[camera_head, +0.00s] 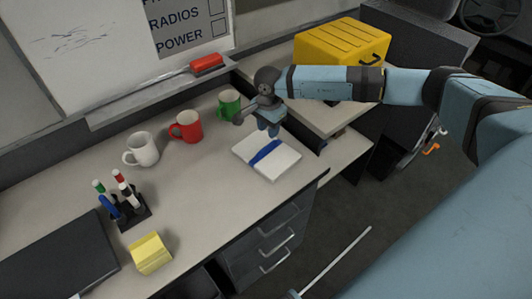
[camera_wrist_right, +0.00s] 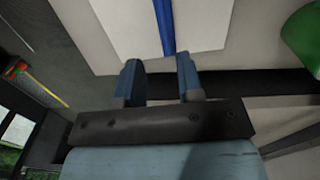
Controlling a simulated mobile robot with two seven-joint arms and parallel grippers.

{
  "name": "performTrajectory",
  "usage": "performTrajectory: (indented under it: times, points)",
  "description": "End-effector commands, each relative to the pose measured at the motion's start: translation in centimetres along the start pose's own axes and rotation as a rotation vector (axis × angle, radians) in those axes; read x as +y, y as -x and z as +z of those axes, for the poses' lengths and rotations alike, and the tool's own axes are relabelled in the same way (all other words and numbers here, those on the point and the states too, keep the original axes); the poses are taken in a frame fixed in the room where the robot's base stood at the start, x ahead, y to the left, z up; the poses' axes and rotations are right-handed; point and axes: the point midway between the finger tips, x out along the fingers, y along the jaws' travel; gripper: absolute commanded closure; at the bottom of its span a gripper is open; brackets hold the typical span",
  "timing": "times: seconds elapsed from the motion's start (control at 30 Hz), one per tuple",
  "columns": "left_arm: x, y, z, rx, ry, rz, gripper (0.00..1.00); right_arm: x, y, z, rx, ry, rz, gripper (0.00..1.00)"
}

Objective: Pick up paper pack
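The paper pack (camera_head: 281,164) is a white stack with a blue band around its middle, lying flat on the desk near its right end. My right gripper (camera_head: 271,130) is above the pack's far edge, pointing down. In the right wrist view the two blue fingers (camera_wrist_right: 160,72) are apart with nothing between them, and the pack (camera_wrist_right: 205,22) with its blue band lies beyond the fingertips. The gripper looks clear of the pack, though the exact gap is hard to tell. My left gripper is not in view.
A green mug (camera_head: 229,105), a red mug (camera_head: 186,127) and a white mug (camera_head: 141,149) stand along the back. A pen holder (camera_head: 131,213), a yellow note block (camera_head: 150,253) and a dark laptop (camera_head: 55,262) are at left. A yellow case (camera_head: 340,47) sits behind my right arm.

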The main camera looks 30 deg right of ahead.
Motion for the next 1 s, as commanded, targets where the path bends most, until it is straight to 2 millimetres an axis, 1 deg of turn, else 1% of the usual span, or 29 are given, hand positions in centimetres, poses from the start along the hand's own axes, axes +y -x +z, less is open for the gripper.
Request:
performTrajectory:
  times: [0.03, 0.1, 0.37, 0.53, 0.63, 0.73, 0.93, 0.97, 1.0]
  points:
    - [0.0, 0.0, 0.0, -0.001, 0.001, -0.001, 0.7, 0.1, -1.0, 0.1, -0.001, 0.0, 0.003, 0.66]
    - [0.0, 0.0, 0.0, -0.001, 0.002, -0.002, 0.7, 0.0, -2.0, 0.1, -0.001, -0.001, 0.0, 0.66]
    - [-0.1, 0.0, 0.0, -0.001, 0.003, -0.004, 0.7, -0.2, -4.0, 0.2, -0.003, -0.001, 0.0, 0.66]
    - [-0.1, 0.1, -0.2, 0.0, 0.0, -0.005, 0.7, -0.7, -6.5, 0.2, -0.002, 0.0, 0.001, 0.66]
    - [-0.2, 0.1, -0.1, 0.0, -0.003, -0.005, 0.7, -0.7, -7.8, 0.2, -0.003, -0.002, 0.0, 0.66]
    - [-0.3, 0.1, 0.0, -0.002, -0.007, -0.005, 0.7, -0.7, -8.4, 0.2, -0.003, -0.002, 0.0, 0.66]
    - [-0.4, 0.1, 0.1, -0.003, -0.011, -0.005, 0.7, -0.7, -8.4, 0.1, -0.003, -0.001, -0.001, 0.66]
    - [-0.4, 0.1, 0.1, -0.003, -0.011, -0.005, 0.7, -0.7, -8.4, 0.1, -0.003, -0.001, -0.001, 0.68]
    - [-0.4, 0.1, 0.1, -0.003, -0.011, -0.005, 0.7, -0.7, -8.4, 0.1, -0.003, -0.001, -0.001, 0.78]
